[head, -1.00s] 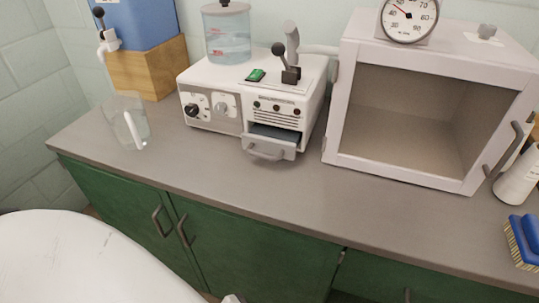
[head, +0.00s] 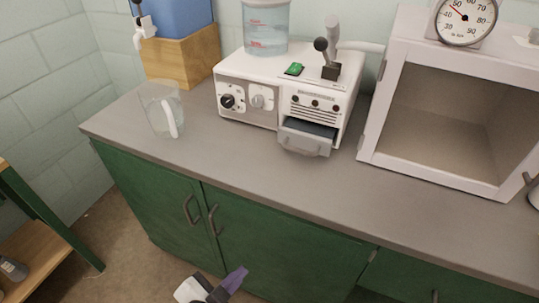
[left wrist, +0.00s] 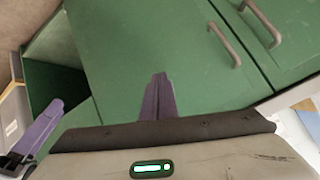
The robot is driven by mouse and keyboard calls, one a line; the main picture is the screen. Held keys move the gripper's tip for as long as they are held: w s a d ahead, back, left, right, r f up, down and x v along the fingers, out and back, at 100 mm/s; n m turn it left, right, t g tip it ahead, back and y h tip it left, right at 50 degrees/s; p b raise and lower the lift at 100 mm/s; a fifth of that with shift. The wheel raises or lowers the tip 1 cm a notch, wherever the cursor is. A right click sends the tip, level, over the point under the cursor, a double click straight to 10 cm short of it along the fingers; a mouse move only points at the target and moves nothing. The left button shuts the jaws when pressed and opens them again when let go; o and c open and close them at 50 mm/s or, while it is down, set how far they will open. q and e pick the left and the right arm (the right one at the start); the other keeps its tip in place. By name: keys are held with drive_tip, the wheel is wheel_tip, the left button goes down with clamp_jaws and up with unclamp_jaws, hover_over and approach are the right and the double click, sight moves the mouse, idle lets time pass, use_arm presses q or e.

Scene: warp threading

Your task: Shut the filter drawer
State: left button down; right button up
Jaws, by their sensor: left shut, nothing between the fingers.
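The filter drawer (head: 304,145) is the small grey drawer with a bar handle, low on the front of the white machine (head: 248,70). It is pulled out, and its dark inside shows from above. My left gripper (head: 237,278) is low in the head view, in front of the green cabinet doors, below the counter and well apart from the drawer. Its purple fingers (left wrist: 158,98) are together and empty in the left wrist view. A purple finger and pale body at the left of that view look like my right gripper (left wrist: 40,128); its jaw state is unclear.
A glass pitcher (head: 162,108) stands on the counter (head: 230,150) left of the machine. A pale open-front cabinet (head: 440,110) with a gauge (head: 465,16) stands to the right. The counter before the drawer is clear. A wooden shelf (head: 35,230) is at lower left.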

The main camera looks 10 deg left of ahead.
use_arm(q)
drive_tip(key=w+d+r+m+t, duration=0.1)
drive_tip(key=w+d+r+m, duration=0.1)
drive_tip(key=w+r+m, duration=0.3)
drive_tip(key=w+d+r+m+t, duration=0.1)
drive_tip(key=d+r+m, duration=0.15)
drive_tip(key=r, duration=0.55)
drive_tip(key=m+t+h+p, duration=0.1)
drive_tip(key=m+t, duration=0.2)
drive_tip(key=m, duration=0.3)
approach(300, 152)
drive_tip(key=shift+n, duration=0.35)
drive_tip(key=x, duration=0.6)
drive_tip(key=shift+w, duration=0.25)
use_arm(e)
drive_tip(key=shift+s+d+r, duration=0.4)
drive_tip(key=shift+s, duration=0.05)
